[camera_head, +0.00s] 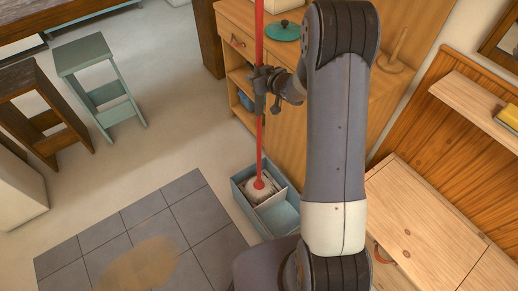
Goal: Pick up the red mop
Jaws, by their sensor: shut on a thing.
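The red mop has a long red handle (261,135) that runs upright from the top edge of the view down to a whitish mop head (270,190). The head is in or just above one compartment of a blue-grey box (282,216) on the floor; I cannot tell whether it touches the bottom. My gripper (260,88) is shut on the handle, well above the head. The jaws hide a short stretch of the handle. The top of the handle is out of view.
A wooden cabinet (237,20) with a teal lid (284,31) on top stands behind the gripper. A teal stool (84,52) and a dark wooden stool (22,80) stand at left. Grey floor tiles (185,207) bear a brown stain (140,265). Floor left of the box is clear.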

